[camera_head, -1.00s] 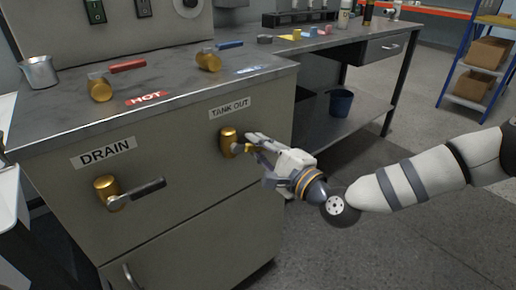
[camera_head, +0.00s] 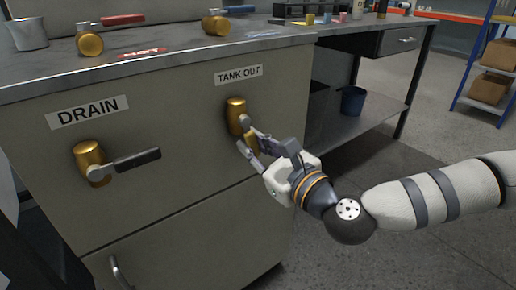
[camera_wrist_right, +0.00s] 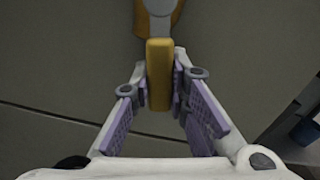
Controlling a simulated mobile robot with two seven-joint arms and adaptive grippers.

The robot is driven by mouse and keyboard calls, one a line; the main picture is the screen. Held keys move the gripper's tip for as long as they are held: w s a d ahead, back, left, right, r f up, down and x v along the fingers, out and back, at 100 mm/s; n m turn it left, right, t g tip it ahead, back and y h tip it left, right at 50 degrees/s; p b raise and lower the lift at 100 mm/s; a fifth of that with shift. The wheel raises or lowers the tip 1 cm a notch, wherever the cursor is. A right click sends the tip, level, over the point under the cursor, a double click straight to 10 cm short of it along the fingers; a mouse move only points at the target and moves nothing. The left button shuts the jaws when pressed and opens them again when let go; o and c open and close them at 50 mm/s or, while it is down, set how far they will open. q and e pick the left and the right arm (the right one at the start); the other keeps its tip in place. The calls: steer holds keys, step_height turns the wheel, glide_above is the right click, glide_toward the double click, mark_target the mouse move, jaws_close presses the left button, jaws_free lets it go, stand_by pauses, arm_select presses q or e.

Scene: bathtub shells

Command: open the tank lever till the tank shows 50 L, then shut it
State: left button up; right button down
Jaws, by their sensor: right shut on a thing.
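The tank lever has a brass valve body (camera_head: 236,116) under the TANK OUT label (camera_head: 238,75) on the cabinet front. Its yellow handle (camera_wrist_right: 159,72) points down from the valve and slants slightly right in the head view. My right gripper (camera_head: 249,147) is shut on this handle. In the right wrist view the handle stands between both purple finger pads. The fingers hide part of the handle in the head view. No tank readout shows in these frames. My left gripper is not in view.
The DRAIN valve (camera_head: 90,163) with a dark handle sits left on the same front. HOT valve (camera_head: 89,40) and a blue-handled valve (camera_head: 215,22) stand on the top beside a metal jug (camera_head: 26,34). A blue bucket (camera_head: 352,101) sits on the low shelf right.

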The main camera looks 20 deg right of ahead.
steer(key=shift+s+a+f+m+b, duration=0.15)
steer(key=shift+a+m+b, duration=0.3)
steer(key=shift+m, duration=0.35)
steer(key=shift+s+a+m+b, duration=0.15)
steer(key=shift+a+m+b, duration=0.25)
steer(key=shift+m, duration=0.4)
steer(key=c, duration=1.5)
jaws_free()
steer(key=v, duration=0.7)
steer(key=shift+s+d, duration=0.1)
steer(key=shift+s, duration=0.15)
